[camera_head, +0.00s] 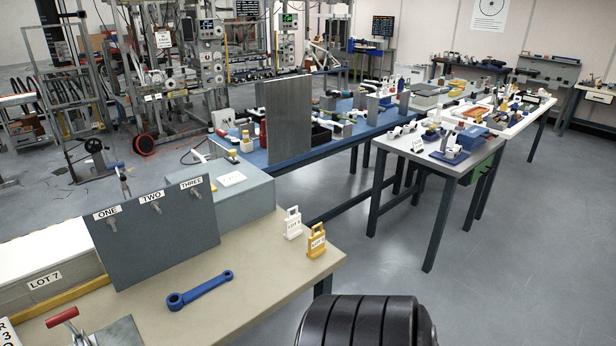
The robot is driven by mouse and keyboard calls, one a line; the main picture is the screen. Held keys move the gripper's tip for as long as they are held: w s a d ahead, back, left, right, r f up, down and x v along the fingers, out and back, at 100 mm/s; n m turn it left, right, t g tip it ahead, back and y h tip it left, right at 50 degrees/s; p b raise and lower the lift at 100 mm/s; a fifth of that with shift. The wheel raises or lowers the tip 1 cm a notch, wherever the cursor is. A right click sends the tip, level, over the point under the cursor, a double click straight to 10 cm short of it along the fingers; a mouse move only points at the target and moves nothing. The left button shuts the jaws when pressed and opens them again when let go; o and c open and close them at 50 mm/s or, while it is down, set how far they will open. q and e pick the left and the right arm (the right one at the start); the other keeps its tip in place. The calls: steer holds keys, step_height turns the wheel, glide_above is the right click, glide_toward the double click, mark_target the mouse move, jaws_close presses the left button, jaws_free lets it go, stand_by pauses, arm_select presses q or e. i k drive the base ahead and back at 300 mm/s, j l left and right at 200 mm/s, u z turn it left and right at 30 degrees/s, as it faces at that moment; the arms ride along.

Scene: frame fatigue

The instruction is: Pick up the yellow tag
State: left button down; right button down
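The yellow tag (316,242) stands upright near the right end of the beige bench (262,275). It has a loop handle at the top and a pale label with print too small to read. A white tag (292,223) of similar shape stands just behind it and to its left; the two are close together. Neither of my grippers shows in the head view.
A LOT 7 box (50,285) is at left. Bench space around the yellow tag's front is clear.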

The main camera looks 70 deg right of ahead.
mark_target(317, 248)
steer(key=k+z, duration=0.15)
steer(key=z, duration=0.2)
steer(key=k+z, duration=0.15)
steer(key=z, duration=0.2)
steer(key=k+l+z, duration=0.15)
steer(key=z, duration=1.2)
